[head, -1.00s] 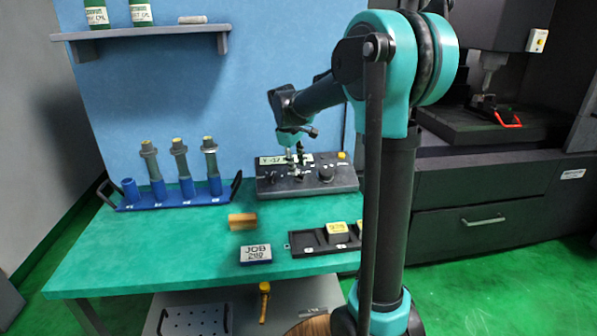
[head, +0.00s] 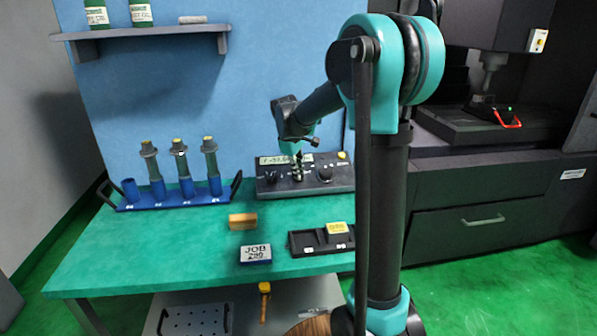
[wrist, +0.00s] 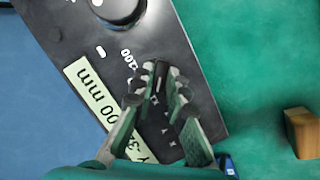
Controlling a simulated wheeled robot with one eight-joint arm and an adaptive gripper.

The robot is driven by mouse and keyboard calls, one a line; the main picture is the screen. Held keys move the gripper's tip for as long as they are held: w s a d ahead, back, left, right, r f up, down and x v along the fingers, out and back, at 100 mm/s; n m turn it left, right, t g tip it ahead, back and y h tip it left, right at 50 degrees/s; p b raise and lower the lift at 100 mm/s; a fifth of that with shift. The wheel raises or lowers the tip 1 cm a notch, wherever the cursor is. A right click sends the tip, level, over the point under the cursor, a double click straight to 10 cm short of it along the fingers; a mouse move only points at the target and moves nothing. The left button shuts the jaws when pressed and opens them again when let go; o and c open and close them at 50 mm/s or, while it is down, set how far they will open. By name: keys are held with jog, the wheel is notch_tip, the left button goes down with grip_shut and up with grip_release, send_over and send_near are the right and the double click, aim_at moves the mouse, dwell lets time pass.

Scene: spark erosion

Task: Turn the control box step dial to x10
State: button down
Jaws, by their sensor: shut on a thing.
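The dark control box (head: 262,190) sits at the back of the green bench. It has a pale display strip, a round knob on its right and a yellow button. In the wrist view the box (wrist: 190,45) fills the middle, with its big knob (wrist: 118,8) at the top and a display (wrist: 92,92) reading in mm. A mark like "100" shows beside my fingers. My gripper (wrist: 165,88) points down at the middle of the panel, shut on the step dial, which the fingers mostly hide. The dial's setting cannot be read. My gripper also shows in the head view (head: 298,173).
A wooden block (head: 243,221), a JOB sign (head: 256,254) and a black tray (head: 305,250) with a yellow piece lie in front of the box. A blue rack (head: 130,206) with several holders stands left. Bare bench lies around them.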

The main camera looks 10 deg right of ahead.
jog(key=shift+m, duration=0.3)
jog(key=m+y, duration=0.1)
jog(key=m, duration=0.3)
jog(key=shift+w+d+g, duration=0.1)
jog(key=shift+g, duration=0.3)
jog(key=m+y, duration=0.1)
jog(key=m, duration=0.3)
jog(key=shift+d+m, duration=0.1)
jog(key=shift+m, duration=0.2)
jog(key=c, duration=1.5)
grip_release()
jog(key=shift+c, duration=0.2)
jog(key=shift+r, duration=0.15)
notch_tip(320, 180, up, 12)
jog(key=s, duration=0.1)
jog(key=shift+s, duration=0.25)
